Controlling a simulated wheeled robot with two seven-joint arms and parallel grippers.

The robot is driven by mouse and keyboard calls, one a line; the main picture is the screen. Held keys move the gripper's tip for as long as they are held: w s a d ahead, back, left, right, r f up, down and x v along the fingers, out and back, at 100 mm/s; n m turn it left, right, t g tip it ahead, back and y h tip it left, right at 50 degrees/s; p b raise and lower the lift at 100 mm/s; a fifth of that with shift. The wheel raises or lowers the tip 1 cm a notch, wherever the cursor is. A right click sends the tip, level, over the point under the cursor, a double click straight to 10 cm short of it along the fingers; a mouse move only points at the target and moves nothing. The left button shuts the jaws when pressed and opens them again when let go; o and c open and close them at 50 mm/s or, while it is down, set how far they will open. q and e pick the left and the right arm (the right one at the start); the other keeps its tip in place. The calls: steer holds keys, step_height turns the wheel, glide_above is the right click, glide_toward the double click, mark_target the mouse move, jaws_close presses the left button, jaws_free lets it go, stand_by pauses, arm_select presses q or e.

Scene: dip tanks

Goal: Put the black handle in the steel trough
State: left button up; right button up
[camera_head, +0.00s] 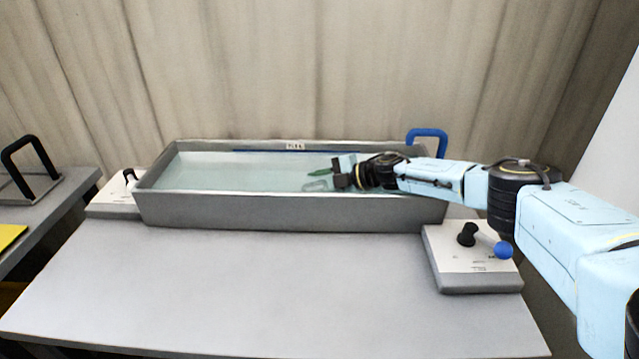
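The black handle (18,144) is an upright arch on a flat grey frame, lying on a side table at the far left. The steel trough (290,212) is long and grey, holds clear greenish liquid and stands at the back of the middle table. My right gripper (338,174) reaches in from the right over the right half of the trough, far from the black handle. A small dark green piece shows at its tip; I cannot tell whether it is held. The finger gap is too small to read. My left gripper is out of view.
A blue handle (428,133) rises at the trough's back right corner. A control box (470,280) with a black and a blue knob stands at the right, and another box (108,207) at the left. The table front (250,300) is clear. A yellow item (9,235) lies at far left.

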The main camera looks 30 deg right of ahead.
mark_target(315, 183)
steer(key=p+v, duration=0.1)
steer(key=v, duration=0.2)
steer(key=shift+r, duration=0.1)
steer(key=p+v, duration=0.1)
steer(key=v, duration=0.2)
steer(key=shift+s+d+r, duration=0.2)
steer(key=shift+s+d, duration=0.05)
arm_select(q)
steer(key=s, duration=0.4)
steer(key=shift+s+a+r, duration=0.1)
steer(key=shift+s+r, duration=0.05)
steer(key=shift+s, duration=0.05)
arm_select(e)
steer(key=shift+s+d+r, duration=0.1)
steer(key=shift+s+d, duration=0.15)
